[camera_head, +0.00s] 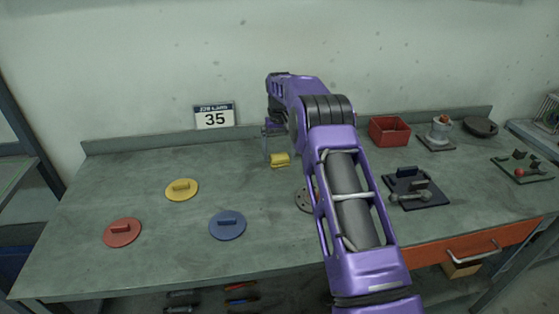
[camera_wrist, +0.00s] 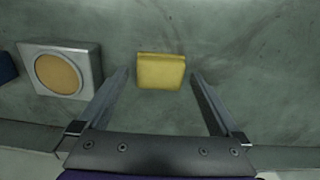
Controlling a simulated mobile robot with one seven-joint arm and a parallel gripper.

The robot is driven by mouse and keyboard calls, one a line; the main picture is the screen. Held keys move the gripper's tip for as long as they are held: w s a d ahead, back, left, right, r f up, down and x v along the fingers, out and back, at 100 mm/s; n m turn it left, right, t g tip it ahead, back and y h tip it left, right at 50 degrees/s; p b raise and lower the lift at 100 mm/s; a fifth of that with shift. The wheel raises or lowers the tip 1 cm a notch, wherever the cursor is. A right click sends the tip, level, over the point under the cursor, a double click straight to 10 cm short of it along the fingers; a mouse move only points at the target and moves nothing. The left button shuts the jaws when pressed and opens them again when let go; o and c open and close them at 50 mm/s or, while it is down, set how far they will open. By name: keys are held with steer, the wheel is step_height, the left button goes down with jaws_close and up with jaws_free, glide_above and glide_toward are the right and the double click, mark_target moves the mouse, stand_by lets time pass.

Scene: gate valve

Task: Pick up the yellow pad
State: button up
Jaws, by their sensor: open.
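The yellow pad (camera_head: 280,160) is a small block lying on the grey-green bench near the back, just left of my arm. In the wrist view the yellow pad (camera_wrist: 161,68) lies flat between the lines of the two fingers, with a gap on each side. My gripper (camera_head: 268,146) is open and empty, pointing down beside the pad in the head view. In the wrist view the fingers of my gripper (camera_wrist: 161,74) are spread wide and do not appear to touch the pad. Its height above the bench is hard to tell.
A grey block with a tan round face (camera_wrist: 59,73) stands left of the pad in the wrist view. Yellow (camera_head: 181,190), red (camera_head: 123,233) and blue (camera_head: 227,226) handled discs lie on the left. A red bin (camera_head: 389,131) and dark fixture (camera_head: 415,189) stand right of my arm.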

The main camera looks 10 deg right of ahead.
mark_target(279, 156)
steer(key=shift+f, duration=0.95)
steer(key=c, duration=1.2)
steer(key=shift+r, duration=0.1)
step_height(279, 156, up, 10)
steer(key=shift+f, duration=0.1)
